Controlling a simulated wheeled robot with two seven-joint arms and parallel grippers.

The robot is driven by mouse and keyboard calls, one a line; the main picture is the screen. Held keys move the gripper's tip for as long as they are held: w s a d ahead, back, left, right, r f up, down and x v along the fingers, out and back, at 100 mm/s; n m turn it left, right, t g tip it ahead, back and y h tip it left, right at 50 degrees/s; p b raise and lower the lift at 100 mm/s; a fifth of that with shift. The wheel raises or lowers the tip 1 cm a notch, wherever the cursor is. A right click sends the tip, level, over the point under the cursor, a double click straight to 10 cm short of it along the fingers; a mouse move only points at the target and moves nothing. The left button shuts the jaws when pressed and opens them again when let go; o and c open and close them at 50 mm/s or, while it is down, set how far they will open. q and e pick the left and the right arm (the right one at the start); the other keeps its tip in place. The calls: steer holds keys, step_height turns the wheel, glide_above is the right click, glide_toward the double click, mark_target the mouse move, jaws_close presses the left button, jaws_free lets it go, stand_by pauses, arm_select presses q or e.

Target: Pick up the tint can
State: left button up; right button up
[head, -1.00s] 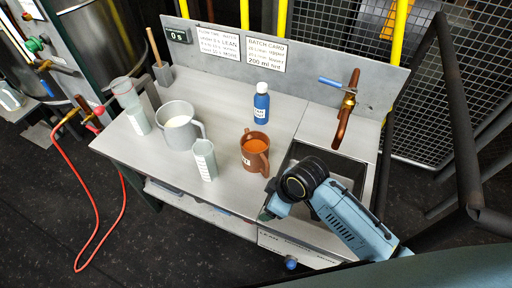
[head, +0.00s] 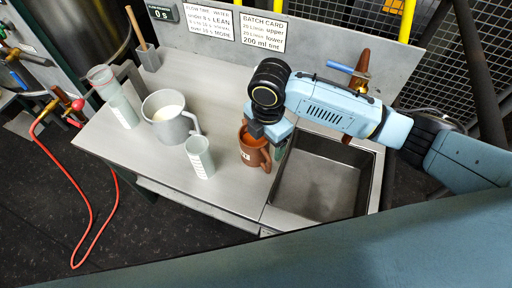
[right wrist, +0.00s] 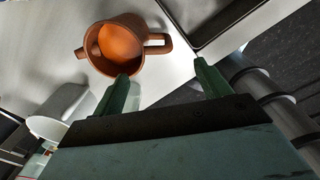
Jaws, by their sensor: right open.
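The tint can (head: 251,156) is a reddish-brown mug with a side handle and a white label, upright on the steel bench left of the sink. The right wrist view shows orange liquid in the tint can (right wrist: 122,48) and its handle turned toward the sink. My right gripper (head: 277,140) is at the can's right side and partly covers its top. In the right wrist view the jaws (right wrist: 164,76) are apart with nothing between them. The left fingertip overlaps the can's near rim; I cannot tell whether it touches. My left gripper is out of view.
A clear measuring cup (head: 199,157) stands close left of the can. A grey jug (head: 170,120) of white liquid and a tall clear cylinder (head: 116,98) stand farther left. The sink (head: 322,178) is to the right, with a copper tap (head: 357,75) behind.

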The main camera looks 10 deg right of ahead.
mark_target(264, 153)
steer(key=f, duration=0.5)
steer(key=f+b, duration=0.1)
steer(key=f, duration=0.1)
steer(key=shift+w+f, duration=0.3)
steer(key=shift+f, duration=0.05)
steer(key=c, duration=1.4)
steer(key=shift+r, duration=0.1)
jaws_close()
steer(key=shift+r, duration=0.2)
